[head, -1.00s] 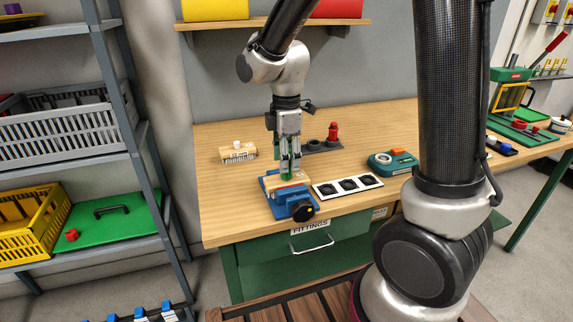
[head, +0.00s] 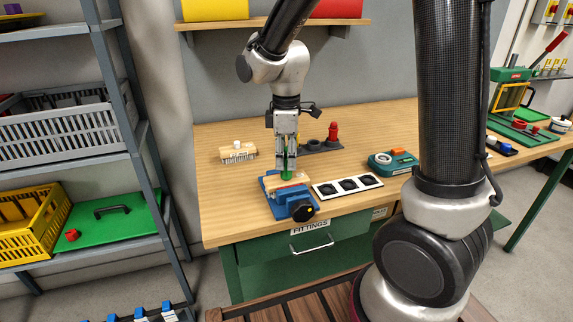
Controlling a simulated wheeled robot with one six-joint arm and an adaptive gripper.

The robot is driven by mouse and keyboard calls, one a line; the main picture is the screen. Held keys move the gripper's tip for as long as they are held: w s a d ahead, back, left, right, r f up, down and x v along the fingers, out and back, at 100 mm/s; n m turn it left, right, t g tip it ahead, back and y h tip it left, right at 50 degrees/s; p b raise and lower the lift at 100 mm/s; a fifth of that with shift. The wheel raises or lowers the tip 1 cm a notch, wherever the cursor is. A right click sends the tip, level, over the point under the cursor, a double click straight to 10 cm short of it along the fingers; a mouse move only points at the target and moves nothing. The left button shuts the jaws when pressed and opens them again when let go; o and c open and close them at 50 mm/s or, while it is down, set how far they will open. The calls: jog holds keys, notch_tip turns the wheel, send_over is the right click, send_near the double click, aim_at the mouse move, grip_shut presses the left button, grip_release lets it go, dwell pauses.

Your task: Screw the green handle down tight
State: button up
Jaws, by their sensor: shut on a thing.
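The green handle (head: 287,175) is small in the head view, low between my fingertips, just above a light wooden block. My gripper (head: 286,168) points straight down over the blue vise (head: 290,203) and is shut on the green handle. The wooden block (head: 283,183) sits in the vise, which has a black round knob (head: 304,211) at its front. My fingers cover part of the handle, and its thread cannot be seen.
A wooden block with a white knob and bristles (head: 238,153) lies to the left. A black-and-white three-socket strip (head: 347,186) lies just right of the vise. A dark holder with a red piece (head: 332,134) stands behind. A green device (head: 392,162) is farther right.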

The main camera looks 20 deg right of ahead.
jog(key=m, duration=0.7)
jog(key=shift+f, duration=0.1)
jog(key=m, duration=0.6)
jog(key=o, duration=0.8)
jog(key=shift+o, duration=0.2)
